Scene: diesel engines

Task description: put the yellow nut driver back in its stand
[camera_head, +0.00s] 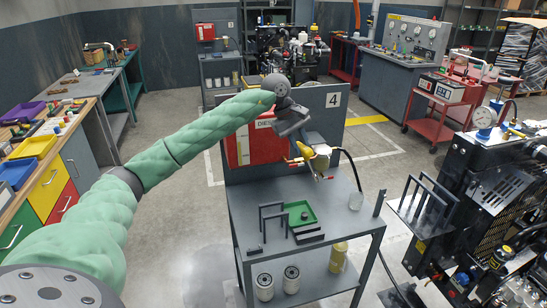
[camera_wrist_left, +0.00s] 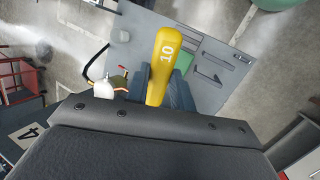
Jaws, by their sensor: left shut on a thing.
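The yellow nut driver (camera_wrist_left: 163,62), its handle marked 10, is held between the dark fingers of my left gripper (camera_wrist_left: 163,88) in the left wrist view. In the head view my left gripper (camera_head: 303,138) is above the back of the grey cart, and the driver is hard to tell from the yellow and white fitting behind it. Dark grey upright frames (camera_head: 273,222) stand on the cart, left of a green tray; they look like a stand, but I cannot tell for sure. The driver is above the cart, clear of these frames. My right gripper is not in view.
The engine (camera_head: 490,185) stands right. White and yellow canisters sit below.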

